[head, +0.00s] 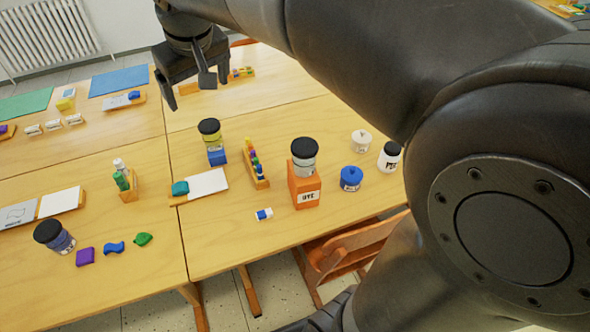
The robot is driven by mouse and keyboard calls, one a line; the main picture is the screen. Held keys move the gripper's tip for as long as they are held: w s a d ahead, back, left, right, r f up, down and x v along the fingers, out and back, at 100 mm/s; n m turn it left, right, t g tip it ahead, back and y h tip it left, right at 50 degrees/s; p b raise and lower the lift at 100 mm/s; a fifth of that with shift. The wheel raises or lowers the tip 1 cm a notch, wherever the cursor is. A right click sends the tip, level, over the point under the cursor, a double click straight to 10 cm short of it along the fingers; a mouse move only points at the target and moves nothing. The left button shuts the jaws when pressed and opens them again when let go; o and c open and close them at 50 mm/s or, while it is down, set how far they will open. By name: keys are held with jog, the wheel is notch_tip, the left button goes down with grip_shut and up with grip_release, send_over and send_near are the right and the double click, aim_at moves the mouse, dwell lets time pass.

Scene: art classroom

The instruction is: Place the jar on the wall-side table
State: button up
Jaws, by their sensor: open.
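Several jars stand on the joined wooden tables, and I cannot tell which one the task names. A black-lidded clear jar (304,160) stands on an orange box marked DYE. A black-lidded yellowish jar (210,140) stands on a blue block. A black-lidded jar with dark blue contents (62,241) stands at the left front. A white black-lidded jar (389,158) is at the right. The tables nearer the radiator wall include the far left table (130,118). My gripper (190,92) is open and empty above the far tables, away from the jars.
A blue pot (351,179), a white pot (361,140), a rack of coloured pieces (256,165) and a tray with a green bottle (124,183) crowd the near tables. An orange chair (350,248) stands at the front edge. Bare wood lies between the items.

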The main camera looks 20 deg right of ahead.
jog(key=s+d+f+m, duration=0.1)
jog(key=s+d+f, duration=0.2)
jog(key=s, duration=0.3)
jog(key=s+d+f+m+t, duration=0.1)
jog(key=s+d+f, duration=0.2)
jog(key=s, duration=0.3)
jog(key=s+d+f+m, duration=0.2)
jog(key=s+d+f, duration=0.1)
jog(key=s+d, duration=0.2)
jog(key=shift+s+d+f+t+h, duration=0.25)
jog(key=shift+s+d+t+h, duration=0.05)
jog(key=shift+s, duration=0.65)
jog(key=shift+o, duration=0.5)
